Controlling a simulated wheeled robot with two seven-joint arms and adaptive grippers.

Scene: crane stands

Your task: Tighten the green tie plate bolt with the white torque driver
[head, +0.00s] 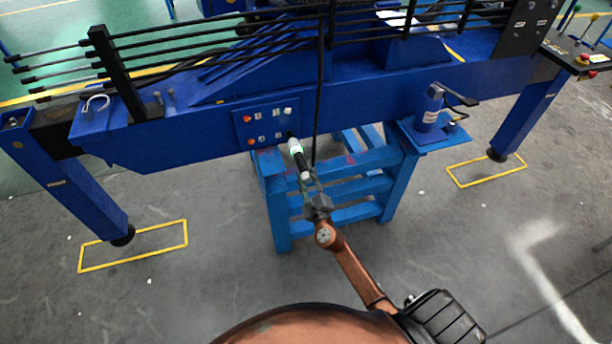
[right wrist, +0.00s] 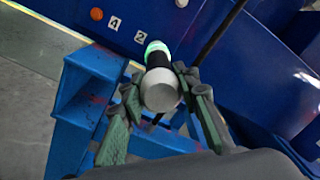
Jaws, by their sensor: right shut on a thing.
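The white torque driver (head: 296,147) has a black grip and a glowing green ring, and it points at the lower right corner of the blue tie plate (head: 268,124). In the right wrist view I see the driver's pale round end cap (right wrist: 161,92) and its green ring (right wrist: 155,49). My right gripper (head: 308,182) is shut on the driver's rear part, with its fingers on both sides. No green bolt can be made out; the plate's lower right spot is hidden behind the driver, and I cannot tell whether the tip touches. My left gripper is not in view.
The plate shows orange-red bolts (head: 247,118) at left and a white bolt (head: 288,110) at upper right. A black hose (head: 319,90) hangs just right of the driver. A blue stand (head: 345,190) is below. A blue jack (head: 429,108) sits at right.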

